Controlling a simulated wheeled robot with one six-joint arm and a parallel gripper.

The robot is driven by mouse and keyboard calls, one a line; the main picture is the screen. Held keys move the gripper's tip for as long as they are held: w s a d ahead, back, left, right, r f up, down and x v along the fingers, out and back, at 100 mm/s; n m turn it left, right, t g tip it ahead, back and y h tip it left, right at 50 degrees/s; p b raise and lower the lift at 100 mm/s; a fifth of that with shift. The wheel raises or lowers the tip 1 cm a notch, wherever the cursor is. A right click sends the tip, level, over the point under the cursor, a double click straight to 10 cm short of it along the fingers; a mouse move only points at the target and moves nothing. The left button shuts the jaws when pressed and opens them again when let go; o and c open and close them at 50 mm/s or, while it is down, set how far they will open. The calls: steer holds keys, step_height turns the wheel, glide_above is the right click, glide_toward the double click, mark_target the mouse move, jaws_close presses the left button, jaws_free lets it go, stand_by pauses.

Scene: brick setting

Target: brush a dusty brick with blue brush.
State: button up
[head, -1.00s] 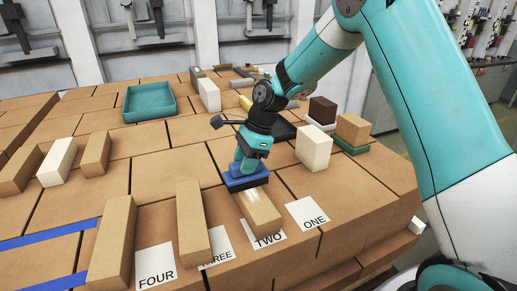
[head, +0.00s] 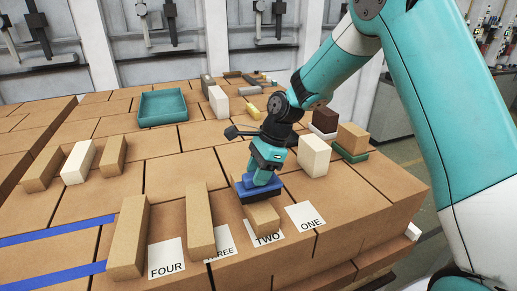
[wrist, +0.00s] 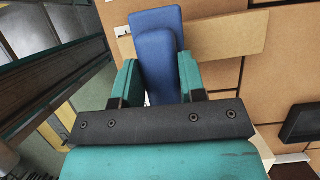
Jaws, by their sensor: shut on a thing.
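My gripper (head: 264,176) is shut on the blue brush (head: 257,192), its dark underside facing down. The brush is over the far part of a tan brick (head: 263,218) and hides that part; I cannot tell whether it touches the brick. The brick's near end rests on the paper marked TWO (head: 267,240). Little dust is discernible on its visible near part. In the wrist view, the blue brush (wrist: 157,22) sits between the teal fingers, crossing in front of the long tan brick (wrist: 222,38).
Tan bricks stand left by papers THREE (head: 218,253) and FOUR (head: 167,260). Paper ONE (head: 306,216) is bare. A white block (head: 314,156) stands right of my gripper. A teal tray (head: 162,108) and more bricks lie farther back.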

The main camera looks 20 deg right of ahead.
steer(key=shift+r+p, duration=2.3)
steer(key=shift+r, duration=0.3)
steer(key=shift+a+f, duration=0.1)
